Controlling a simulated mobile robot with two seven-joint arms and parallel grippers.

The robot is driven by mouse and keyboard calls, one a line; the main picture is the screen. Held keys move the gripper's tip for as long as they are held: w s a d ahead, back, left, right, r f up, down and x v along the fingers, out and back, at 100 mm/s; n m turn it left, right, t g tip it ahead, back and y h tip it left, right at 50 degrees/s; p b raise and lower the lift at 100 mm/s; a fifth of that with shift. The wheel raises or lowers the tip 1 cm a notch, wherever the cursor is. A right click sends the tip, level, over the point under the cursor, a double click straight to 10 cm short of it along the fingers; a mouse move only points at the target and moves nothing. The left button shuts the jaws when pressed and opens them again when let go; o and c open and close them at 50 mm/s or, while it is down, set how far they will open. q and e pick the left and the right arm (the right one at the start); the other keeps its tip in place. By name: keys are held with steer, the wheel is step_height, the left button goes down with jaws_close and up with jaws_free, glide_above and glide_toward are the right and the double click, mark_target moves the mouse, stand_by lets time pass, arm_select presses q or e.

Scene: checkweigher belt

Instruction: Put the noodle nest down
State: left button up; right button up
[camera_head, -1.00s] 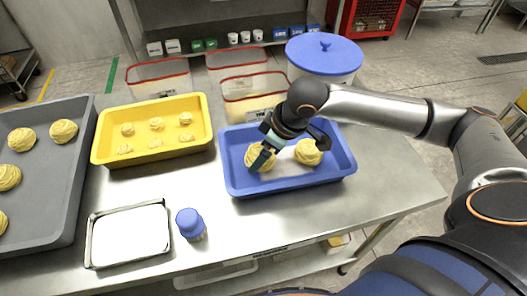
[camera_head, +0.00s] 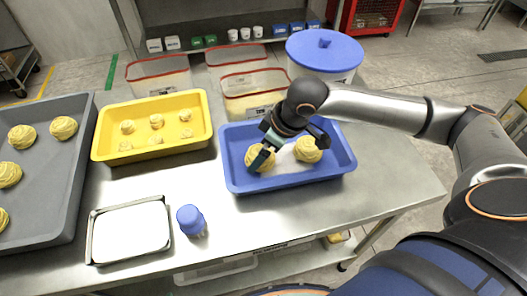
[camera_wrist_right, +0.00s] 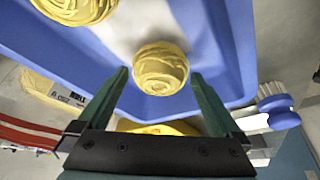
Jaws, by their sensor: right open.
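A pale yellow noodle nest (camera_head: 257,160) sits in the left part of the blue tray (camera_head: 290,181). A second nest (camera_head: 308,150) sits in the tray's right part. My right gripper (camera_head: 270,154) reaches down into the tray at the left nest, and one finger partly hides that nest in the head view. In the right wrist view the right gripper (camera_wrist_right: 158,74) is open, with the left nest (camera_wrist_right: 160,66) in the gap in line with its fingertips. I cannot tell whether a finger touches it. The other nest (camera_wrist_right: 76,8) shows at the upper left. My left gripper is out of view.
A yellow tray (camera_head: 115,158) with several small nests and a grey tray (camera_head: 70,200) with larger nests stand on the left. A steel tray (camera_head: 130,231) and a blue-capped shaker (camera_head: 191,220) are in front. Red-rimmed bins (camera_head: 160,78) and a blue-lidded tub (camera_head: 324,52) stand behind.

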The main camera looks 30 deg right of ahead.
steer(key=p+v, duration=0.2)
steer(key=v, duration=1)
steer(key=shift+r, duration=0.25)
